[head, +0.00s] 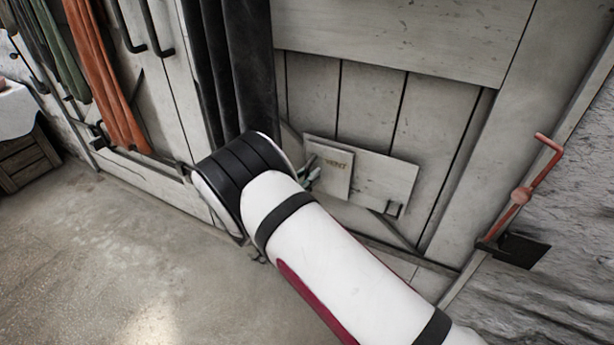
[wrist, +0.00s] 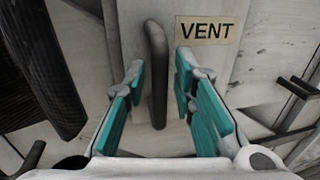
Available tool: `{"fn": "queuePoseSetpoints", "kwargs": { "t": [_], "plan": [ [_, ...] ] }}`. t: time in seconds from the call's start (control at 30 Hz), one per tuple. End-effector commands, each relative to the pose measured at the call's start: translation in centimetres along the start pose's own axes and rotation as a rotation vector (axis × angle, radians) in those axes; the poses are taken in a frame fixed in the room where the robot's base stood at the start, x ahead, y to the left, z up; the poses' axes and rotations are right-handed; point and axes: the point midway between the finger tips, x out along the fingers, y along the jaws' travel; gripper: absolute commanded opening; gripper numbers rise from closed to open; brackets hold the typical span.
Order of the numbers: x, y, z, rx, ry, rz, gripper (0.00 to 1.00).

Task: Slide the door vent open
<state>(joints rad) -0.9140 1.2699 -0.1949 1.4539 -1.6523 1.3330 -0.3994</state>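The door vent is a pale panel (head: 335,178) with a VENT label, on the lower part of the grey wooden door (head: 370,100). The label (wrist: 207,30) is clear in the wrist view. A dark vertical bar handle (wrist: 157,75) stands on the panel. My gripper (wrist: 160,85) is open, with its teal-padded fingers on either side of the handle and gaps visible on both sides.
A red crank (head: 535,180) is at the right wall. Orange cloth (head: 100,80) hangs left. The floor (head: 110,260) at left is clear.

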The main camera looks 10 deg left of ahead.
Motion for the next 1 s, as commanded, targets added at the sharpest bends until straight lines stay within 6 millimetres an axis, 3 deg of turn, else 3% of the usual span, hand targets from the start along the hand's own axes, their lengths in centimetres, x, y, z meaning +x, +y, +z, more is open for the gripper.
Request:
{"fn": "queuePoseSetpoints", "kwargs": {
  "t": [0.03, 0.07, 0.3, 0.43, 0.8, 1.0],
  "plan": [
    [0.0, 0.0, 0.0, 0.0, 0.0, 0.0, 0.07],
    [0.0, 0.0, 0.0, 0.0, 0.0, 0.0, 0.0],
    [0.0, -0.1, 0.0, -0.001, 0.0, 0.0, 0.0],
    [0.2, -1.2, 0.1, -0.005, -0.001, 0.0, 0.0],
    [1.9, -10.4, 0.2, -0.011, 0.0, -0.003, 0.0],
    [2.5, -13.1, 0.0, -0.005, 0.002, -0.002, 0.0]
  ]
}}
